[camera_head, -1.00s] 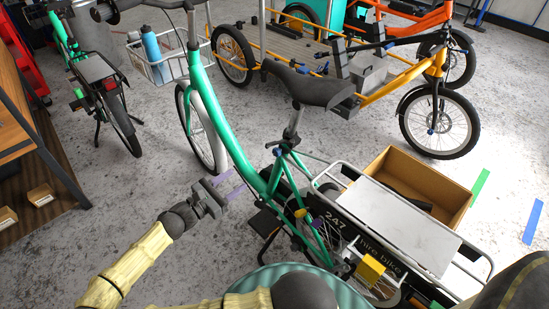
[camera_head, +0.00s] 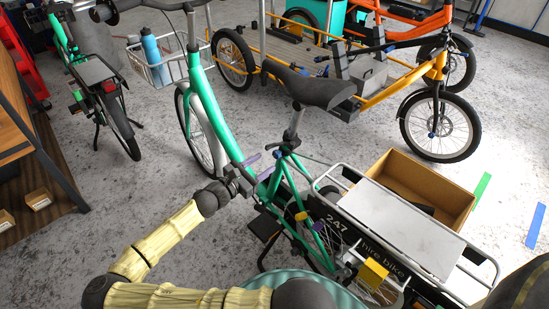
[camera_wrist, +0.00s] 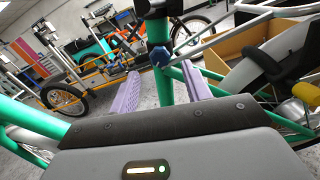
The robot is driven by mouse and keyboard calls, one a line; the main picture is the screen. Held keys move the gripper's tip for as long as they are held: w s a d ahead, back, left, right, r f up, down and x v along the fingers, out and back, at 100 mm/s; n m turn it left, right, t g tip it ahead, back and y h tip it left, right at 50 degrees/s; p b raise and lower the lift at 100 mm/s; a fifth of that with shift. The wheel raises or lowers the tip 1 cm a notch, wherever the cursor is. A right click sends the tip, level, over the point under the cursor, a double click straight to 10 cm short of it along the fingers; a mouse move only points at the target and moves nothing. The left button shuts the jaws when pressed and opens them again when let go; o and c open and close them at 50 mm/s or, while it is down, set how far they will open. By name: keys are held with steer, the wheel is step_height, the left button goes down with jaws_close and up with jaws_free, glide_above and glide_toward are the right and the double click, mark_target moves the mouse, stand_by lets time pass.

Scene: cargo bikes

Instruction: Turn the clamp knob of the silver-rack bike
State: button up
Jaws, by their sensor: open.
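The silver-rack bike is a green bike (camera_head: 228,128) with a silver rack (camera_head: 402,225) and a black panel reading "247 hire bike". Its blue clamp knob (camera_wrist: 161,56) sits on the seat tube below the saddle. The knob also shows small in the head view (camera_head: 278,152). My gripper (camera_head: 259,165) is open, its two purple fingers pointing toward the seat tube. In the wrist view the fingers (camera_wrist: 162,80) lie left and right of the tube, with the knob between and above them. I cannot tell whether they touch anything.
The black saddle (camera_head: 308,88) overhangs the knob. A cardboard box (camera_head: 425,190) stands behind the rack. A yellow cargo bike (camera_head: 385,92) stands behind, another green bike (camera_head: 88,75) at the far left. A wooden shelf (camera_head: 22,120) is at the left edge. Grey floor is open between.

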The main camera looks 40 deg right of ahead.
mark_target(274, 156)
steer(key=d, duration=0.6)
steer(key=shift+w+d+b, duration=0.1)
steer(key=shift+w+b, duration=0.15)
steer(key=shift+b, duration=0.15)
steer(key=c, duration=1)
steer(key=shift+r+m+p, duration=0.15)
steer(key=shift+m+p, duration=0.45)
steer(key=shift+m, duration=0.2)
steer(key=shift+m+p, duration=0.45)
steer(key=shift+m, duration=0.95)
steer(key=shift+f, duration=0.2)
steer(key=o, duration=1)
steer(key=s+a+p, duration=0.1)
steer(key=a+p, duration=0.1)
steer(key=a, duration=1.5)
steer(key=shift+s+a, duration=0.2)
steer(key=shift+a, duration=0.05)
